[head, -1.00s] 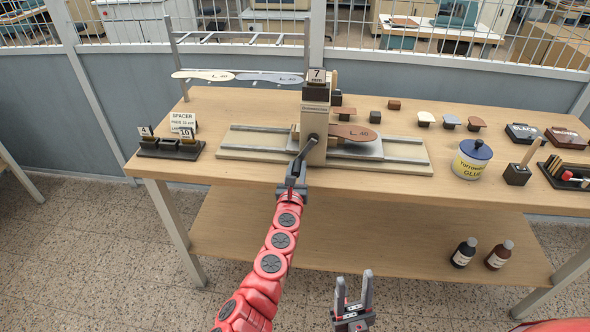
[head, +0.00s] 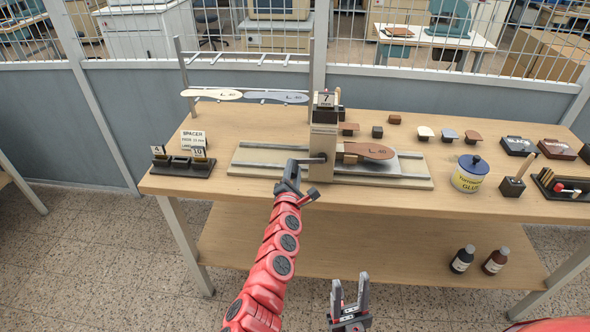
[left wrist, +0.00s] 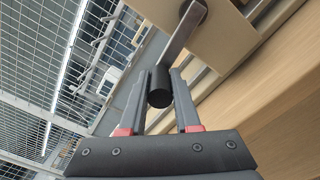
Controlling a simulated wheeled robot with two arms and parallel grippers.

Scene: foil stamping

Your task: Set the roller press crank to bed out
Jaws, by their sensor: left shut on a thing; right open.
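The roller press (head: 323,140) stands on the bench with a "7 mm" sign on top. Its crank (head: 308,160) points left from the hub on the front of the press. My left gripper (head: 290,178) is at the outer end of the crank, shut on the black handle (left wrist: 160,88). The left wrist view shows the handle between the two fingers and the metal crank arm (left wrist: 184,33) running up to the press. The bed (head: 405,167) shows right of the press, with a brown sole (head: 372,151) on it. My right gripper (head: 350,300) is open and empty, low in front of the bench.
A spacer rack (head: 183,167) stands at left and a hanging rack with two soles (head: 275,97) behind. A glue tub (head: 469,174), stamp pads (head: 518,146) and small blocks lie at right. Two bottles (head: 462,260) stand on the lower shelf. The front bench edge left of the press is clear.

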